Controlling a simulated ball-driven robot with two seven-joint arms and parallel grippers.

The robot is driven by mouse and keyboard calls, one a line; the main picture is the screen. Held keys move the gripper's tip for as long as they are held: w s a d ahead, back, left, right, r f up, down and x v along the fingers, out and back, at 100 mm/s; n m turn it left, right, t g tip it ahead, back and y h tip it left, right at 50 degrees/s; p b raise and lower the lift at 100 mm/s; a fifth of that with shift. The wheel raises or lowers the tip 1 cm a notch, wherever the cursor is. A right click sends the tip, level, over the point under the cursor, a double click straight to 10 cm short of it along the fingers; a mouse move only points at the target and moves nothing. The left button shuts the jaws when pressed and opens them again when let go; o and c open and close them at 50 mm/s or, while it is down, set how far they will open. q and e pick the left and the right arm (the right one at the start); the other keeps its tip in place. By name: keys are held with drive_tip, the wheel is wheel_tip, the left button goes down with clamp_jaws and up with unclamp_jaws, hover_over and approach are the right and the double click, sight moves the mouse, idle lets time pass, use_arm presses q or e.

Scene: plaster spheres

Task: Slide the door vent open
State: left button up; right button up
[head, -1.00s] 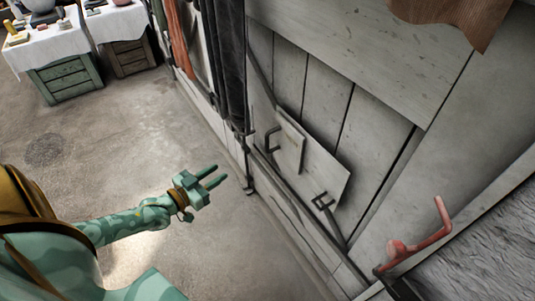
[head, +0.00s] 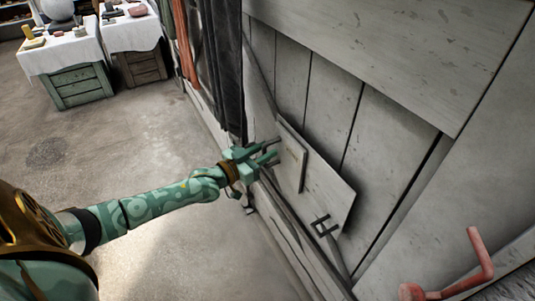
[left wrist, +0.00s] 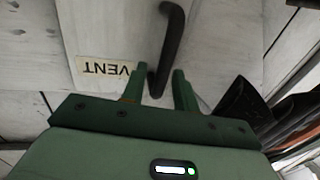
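The door vent is a pale sliding panel (head: 293,160) on a wider pale board (head: 330,190) low on the grey plank door. In the left wrist view, a label reading VENT (left wrist: 105,69), upside down, sits beside a dark bar handle (left wrist: 172,45). My right gripper is not in view.
A dark bracket (head: 325,227) sits at the board's lower right. A reddish bent handle (head: 475,262) stands out at lower right. Cloth-covered tables (head: 62,55) are at the far left. The concrete floor (head: 120,150) left of the door is clear.

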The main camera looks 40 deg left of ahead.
sight(290, 154)
use_arm(q)
drive_tip(key=shift+w, duration=0.2)
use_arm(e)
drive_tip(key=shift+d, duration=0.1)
